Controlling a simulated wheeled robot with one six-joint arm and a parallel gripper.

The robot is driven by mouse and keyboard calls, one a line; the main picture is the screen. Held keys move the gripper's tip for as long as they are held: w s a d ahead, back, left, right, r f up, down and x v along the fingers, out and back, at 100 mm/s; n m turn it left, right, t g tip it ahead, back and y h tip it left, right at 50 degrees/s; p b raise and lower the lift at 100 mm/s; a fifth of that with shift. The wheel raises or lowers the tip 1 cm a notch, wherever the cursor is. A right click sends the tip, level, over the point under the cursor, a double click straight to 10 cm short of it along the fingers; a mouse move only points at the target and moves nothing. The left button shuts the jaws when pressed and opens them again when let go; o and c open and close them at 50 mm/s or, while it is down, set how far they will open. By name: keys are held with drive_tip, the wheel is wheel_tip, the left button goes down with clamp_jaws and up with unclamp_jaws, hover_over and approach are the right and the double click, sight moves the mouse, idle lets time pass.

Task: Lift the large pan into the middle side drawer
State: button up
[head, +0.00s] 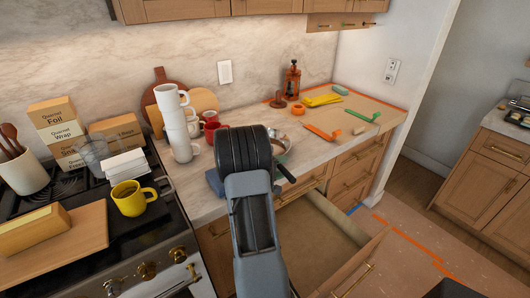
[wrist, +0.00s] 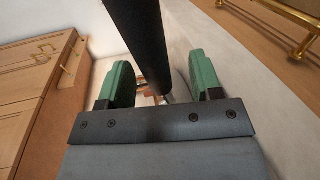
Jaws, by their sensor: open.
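The large pan (head: 284,143) is on the counter, mostly hidden behind my arm in the head view. Only part of its pale metal rim and a dark handle (head: 286,173) pointing toward the counter's front edge show. In the wrist view, my gripper (wrist: 163,72) is open, with its green fingers either side of a long black bar (wrist: 148,40), which looks like the pan's handle. I cannot tell whether either finger touches it. In the head view my gripper is hidden behind my arm. A side drawer (head: 373,246) below the counter is pulled out, and its visible inside looks empty.
A stove with boxes, a yellow mug (head: 131,198) and a cutting board (head: 62,243) is at left. Stacked white mugs (head: 178,124) and red mugs stand left of my arm. Colored utensils lie on the right counter (head: 345,105). Orange tape marks the floor at right.

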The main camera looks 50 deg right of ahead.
drive_tip(key=shift+c, duration=0.3)
clamp_jaws()
drive_tip(key=shift+r, duration=0.1)
